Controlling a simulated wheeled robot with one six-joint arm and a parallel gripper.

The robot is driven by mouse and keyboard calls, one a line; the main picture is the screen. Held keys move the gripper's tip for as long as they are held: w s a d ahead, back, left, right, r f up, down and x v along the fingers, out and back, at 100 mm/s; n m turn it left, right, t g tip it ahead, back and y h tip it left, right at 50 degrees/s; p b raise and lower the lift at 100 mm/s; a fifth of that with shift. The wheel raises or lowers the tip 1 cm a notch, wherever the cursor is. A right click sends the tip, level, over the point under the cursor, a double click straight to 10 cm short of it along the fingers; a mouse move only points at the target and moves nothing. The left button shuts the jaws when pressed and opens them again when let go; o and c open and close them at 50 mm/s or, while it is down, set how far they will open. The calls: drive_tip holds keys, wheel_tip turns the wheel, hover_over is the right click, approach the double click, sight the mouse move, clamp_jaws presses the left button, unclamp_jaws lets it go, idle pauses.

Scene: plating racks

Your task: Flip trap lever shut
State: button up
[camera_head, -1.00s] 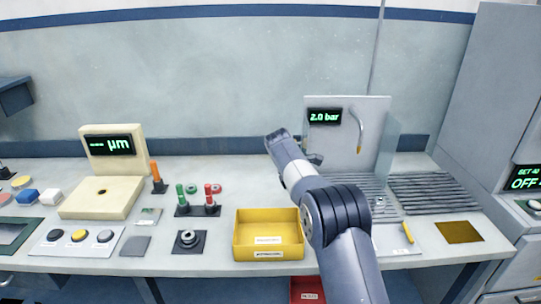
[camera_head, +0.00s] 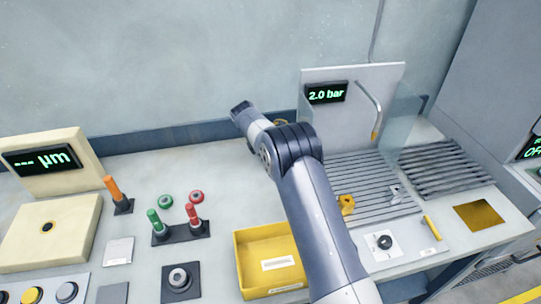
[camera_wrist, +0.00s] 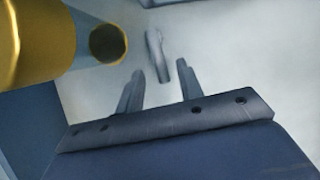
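In the wrist view my gripper (camera_wrist: 158,88) is open, its two dark fingers apart and nothing held between them. A slim grey lever-like piece (camera_wrist: 157,55) stands just beyond the gap between the fingertips, over a pale surface; I cannot tell whether it is the trap lever. In the head view my arm hides most of the gripper. A yellow lever (camera_head: 431,228) lies at the right of the front panel, and a dark round knob (camera_head: 383,242) sits on a white plate there. I cannot tell which piece is the trap's.
A yellow cylinder (camera_wrist: 107,43) with a dark open end is close at the wrist view's upper left. The ribbed rack (camera_head: 350,170) carries a yellow fitting (camera_head: 346,204) and a grey clip (camera_head: 395,193). A yellow bin (camera_head: 270,262) and red and green-handled pieces (camera_head: 192,214) stand left.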

drive_tip(key=shift+d+f, duration=0.15)
drive_tip(key=shift+f, duration=0.15)
drive_tip(key=shift+c, duration=0.3)
clamp_jaws()
